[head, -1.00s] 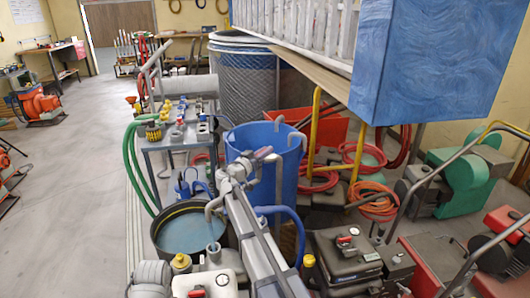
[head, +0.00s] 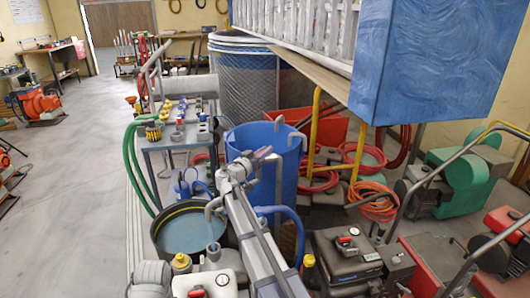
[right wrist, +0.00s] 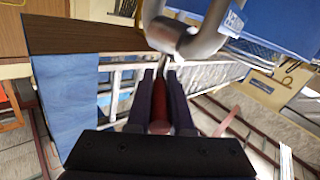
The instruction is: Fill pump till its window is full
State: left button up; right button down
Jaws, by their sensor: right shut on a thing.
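My right gripper (head: 262,153) reaches in front of the blue barrel (head: 238,143). In the right wrist view its dark fingers (right wrist: 161,100) are shut on a dark red handle-like piece (right wrist: 159,127). A grey bent pipe with a rounded joint (right wrist: 165,36) is just beyond the fingertips. My left gripper is not in view.
A dark round tub of water (head: 185,235) stands left of my right arm, with a grey curved spout over it. A table (head: 175,140) with small fittings and a green hose (head: 130,155) is behind it. Machines and red hoses crowd the right.

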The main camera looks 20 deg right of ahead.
jog(key=shift+s+t, duration=0.1)
jog(key=shift+t, duration=0.2)
jog(key=shift+s+d+n+t+y, duration=0.2)
jog(key=shift+d+n+t+y, duration=0.1)
jog(key=shift+n+t+y, duration=1.35)
jog(key=shift+s+d+n+t+y, duration=0.2)
jog(key=shift+d+n+t+y, duration=0.15)
jog(key=shift+n+t+y, duration=1.25)
jog(key=shift+s+d+n+t+y, duration=0.25)
jog(key=shift+n+t+y, duration=0.65)
jog(key=shift+y, duration=1.35)
jog(key=shift+n+g, duration=0.25)
jog(key=shift+n, duration=0.2)
jog(key=c, duration=0.8)
grip_release()
